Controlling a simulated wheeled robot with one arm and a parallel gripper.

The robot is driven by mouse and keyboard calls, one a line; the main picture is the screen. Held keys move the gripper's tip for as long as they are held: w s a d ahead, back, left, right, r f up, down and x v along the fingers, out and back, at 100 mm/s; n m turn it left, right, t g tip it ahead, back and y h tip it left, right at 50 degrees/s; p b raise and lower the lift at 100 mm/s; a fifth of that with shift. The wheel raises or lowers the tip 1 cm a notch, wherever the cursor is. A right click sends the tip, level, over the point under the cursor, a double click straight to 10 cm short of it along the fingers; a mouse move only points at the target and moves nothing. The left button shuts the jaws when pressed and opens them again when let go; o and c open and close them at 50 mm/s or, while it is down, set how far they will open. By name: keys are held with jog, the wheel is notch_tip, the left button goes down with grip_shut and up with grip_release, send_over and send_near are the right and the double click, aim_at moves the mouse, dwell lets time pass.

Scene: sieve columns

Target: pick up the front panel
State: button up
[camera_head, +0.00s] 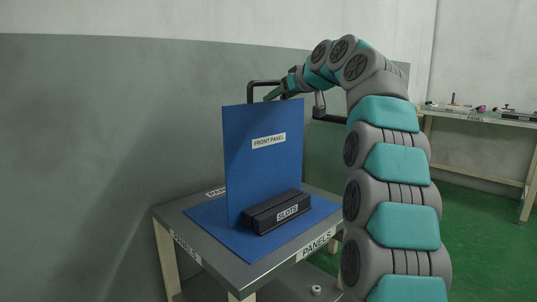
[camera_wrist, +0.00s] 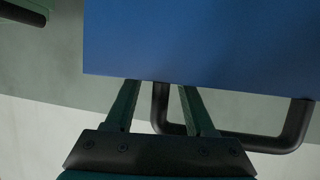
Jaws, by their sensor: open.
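The blue front panel (camera_head: 264,165) stands upright in the black slots block (camera_head: 277,212), its label facing me. A black handle (camera_head: 262,82) rises from its top edge. My gripper (camera_head: 275,95) reaches in from the right at the top of the panel, near the handle. In the wrist view, the panel (camera_wrist: 205,45) fills the upper part. My gripper (camera_wrist: 158,88) is open there, with one post of the handle (camera_wrist: 160,108) showing between its two fingers. The fingers appear apart from the post. The exact depth between fingers and handle is hard to tell.
The slots block rests on a blue sheet on a grey table (camera_head: 247,272) labelled PANELS. A workbench (camera_head: 480,117) with small items stands at the back right. Green floor on the right is clear.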

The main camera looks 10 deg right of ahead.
grip_shut()
dwell(0.4)
dwell(1.0)
